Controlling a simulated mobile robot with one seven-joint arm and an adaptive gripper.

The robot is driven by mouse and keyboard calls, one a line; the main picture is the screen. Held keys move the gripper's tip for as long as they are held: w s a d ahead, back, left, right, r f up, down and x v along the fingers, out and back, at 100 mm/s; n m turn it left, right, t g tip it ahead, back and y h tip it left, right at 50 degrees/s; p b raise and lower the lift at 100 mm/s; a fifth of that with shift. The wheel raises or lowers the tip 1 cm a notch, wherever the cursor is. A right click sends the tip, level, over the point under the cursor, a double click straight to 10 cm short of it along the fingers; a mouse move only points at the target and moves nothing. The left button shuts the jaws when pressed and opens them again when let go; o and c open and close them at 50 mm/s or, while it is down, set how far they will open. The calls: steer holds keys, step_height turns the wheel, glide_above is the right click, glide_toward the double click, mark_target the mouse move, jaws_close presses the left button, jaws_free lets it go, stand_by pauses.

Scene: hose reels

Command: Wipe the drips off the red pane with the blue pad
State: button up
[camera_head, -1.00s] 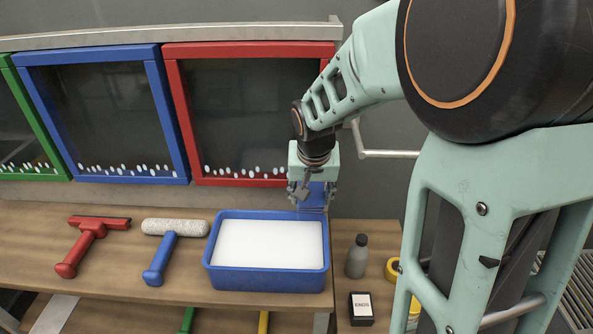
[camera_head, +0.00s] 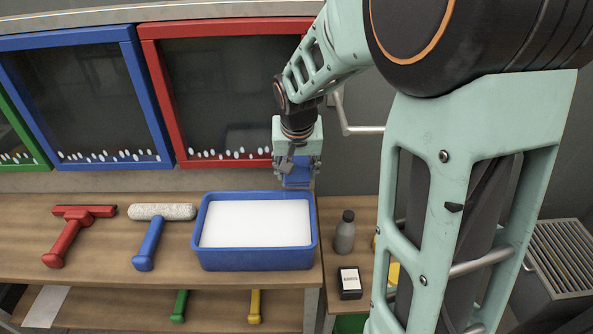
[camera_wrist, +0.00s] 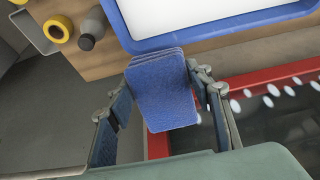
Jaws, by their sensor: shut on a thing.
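The red pane (camera_head: 222,85) is a dark glass panel in a red frame on the wall, with a row of white drips (camera_head: 235,154) along its lower edge. My gripper (camera_head: 297,176) is in front of its lower right corner, pointing down. It is shut on the blue pad (camera_head: 297,174). In the wrist view the blue pad (camera_wrist: 163,92) hangs between the fingers, and the red frame (camera_wrist: 250,80) and white drips (camera_wrist: 268,101) show to its right. The pad appears apart from the glass.
A blue tub (camera_head: 257,258) with a white inside stands below the gripper on the wooden bench (camera_head: 90,240). A red squeegee (camera_head: 68,240) and a blue-handled roller (camera_head: 150,240) lie left of it. A grey bottle (camera_head: 346,232) and black box (camera_head: 350,283) stand right. A blue-framed pane (camera_head: 90,100) hangs left.

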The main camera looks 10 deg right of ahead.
steer(key=shift+w, duration=0.2)
stand_by(0.6)
steer(key=shift+w+a+b, duration=0.15)
steer(key=shift+a+b, duration=0.25)
steer(key=shift+a, duration=0.5)
steer(key=shift+w+a+b, duration=0.15)
steer(key=shift+a+b, duration=0.25)
steer(key=shift+a, duration=0.45)
steer(key=shift+a, duration=0.1)
steer(key=w+a+b, duration=0.2)
steer(key=a, duration=1.1)
steer(key=shift+w+a+b, duration=0.25)
steer(key=shift+b, duration=0.1)
steer(key=w+a+p, duration=0.1)
steer(key=w+a, duration=0.1)
steer(key=a, duration=0.7)
steer(key=shift+a, duration=0.4)
